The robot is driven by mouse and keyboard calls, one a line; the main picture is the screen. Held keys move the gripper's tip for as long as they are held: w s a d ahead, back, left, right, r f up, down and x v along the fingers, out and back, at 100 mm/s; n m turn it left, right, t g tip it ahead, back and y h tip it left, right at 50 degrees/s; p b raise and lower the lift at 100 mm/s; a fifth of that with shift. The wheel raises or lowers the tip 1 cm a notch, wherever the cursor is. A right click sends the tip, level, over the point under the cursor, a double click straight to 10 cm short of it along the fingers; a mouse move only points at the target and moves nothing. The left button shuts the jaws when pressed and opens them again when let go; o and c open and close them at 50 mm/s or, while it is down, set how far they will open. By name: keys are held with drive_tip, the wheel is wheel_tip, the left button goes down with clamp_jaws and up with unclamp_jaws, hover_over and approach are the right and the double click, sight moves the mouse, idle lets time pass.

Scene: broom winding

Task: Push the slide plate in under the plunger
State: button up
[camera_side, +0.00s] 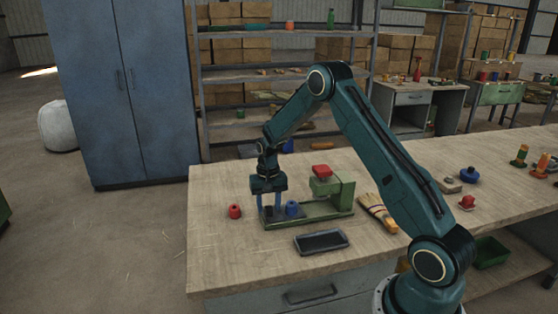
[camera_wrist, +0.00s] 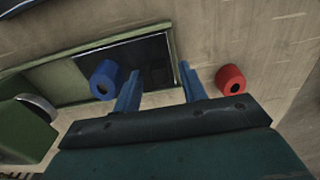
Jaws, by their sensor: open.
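The green press (camera_side: 341,193) with a red top (camera_side: 322,171) stands on the bench, with a long green base (camera_side: 300,219). A dark slide plate (camera_wrist: 150,52) lies on the end of that base away from the press post. A blue ring-like part (camera_side: 292,208) stands at the plate's post-side end; it also shows in the wrist view (camera_wrist: 104,80). My gripper (camera_side: 269,210) is open and points down over the plate's outer end. In the wrist view, its blue fingers (camera_wrist: 158,72) are spread, with nothing visibly held between them. The plunger's underside is hard to make out.
A red ring-like part (camera_side: 234,211) stands left of the base. A dark tray (camera_side: 321,241) lies in front, and a brush (camera_side: 378,212) lies right of the press. The bench (camera_side: 225,265) is clear at front left.

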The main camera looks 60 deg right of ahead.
sight(290, 204)
clamp_jaws()
drive_tip(key=shift+s+d, duration=2.45)
unclamp_jaws()
wheel_tip(290, 204, up, 14)
drive_tip(key=shift+f, duration=0.1)
